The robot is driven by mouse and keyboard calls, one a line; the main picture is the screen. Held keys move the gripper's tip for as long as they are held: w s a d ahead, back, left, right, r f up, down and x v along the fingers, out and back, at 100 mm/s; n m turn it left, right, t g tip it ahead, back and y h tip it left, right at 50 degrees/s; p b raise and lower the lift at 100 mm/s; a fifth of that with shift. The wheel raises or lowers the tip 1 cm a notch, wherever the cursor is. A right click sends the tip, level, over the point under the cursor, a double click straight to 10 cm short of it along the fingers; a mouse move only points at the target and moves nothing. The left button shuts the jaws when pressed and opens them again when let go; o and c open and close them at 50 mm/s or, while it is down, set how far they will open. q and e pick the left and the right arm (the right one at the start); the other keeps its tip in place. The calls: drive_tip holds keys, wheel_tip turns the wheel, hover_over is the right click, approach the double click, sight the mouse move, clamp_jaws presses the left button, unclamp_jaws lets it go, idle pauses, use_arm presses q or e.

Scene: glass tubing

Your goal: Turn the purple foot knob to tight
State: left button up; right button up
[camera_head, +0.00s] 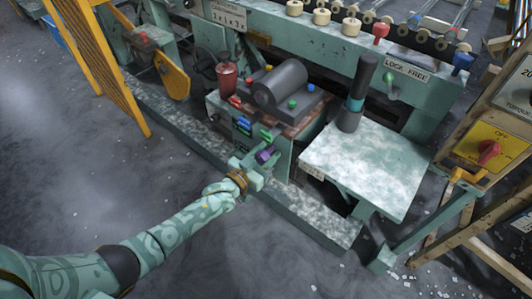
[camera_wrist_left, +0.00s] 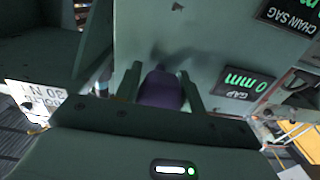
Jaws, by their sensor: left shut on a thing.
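The knob's lower part is hidden by the gripper body. My right gripper is not in view.
A white-topped side table (camera_head: 370,165) stands right of the knob, with a dark cylinder (camera_head: 350,118) on it. A display reading "GAP 0 mm" (camera_wrist_left: 248,84) is beside the knob. A yellow barrier (camera_head: 95,50) stands at the left.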

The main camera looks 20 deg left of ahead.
sight(260, 159)
use_arm(q)
drive_tip(key=shift+s+f, duration=0.1)
drive_tip(key=shift+f, duration=0.1)
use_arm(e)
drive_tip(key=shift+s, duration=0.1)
use_arm(q)
drive_tip(key=o, duration=0.9)
drive_tip(key=shift+o, duration=0.2)
drive_tip(key=shift+r, duration=0.1)
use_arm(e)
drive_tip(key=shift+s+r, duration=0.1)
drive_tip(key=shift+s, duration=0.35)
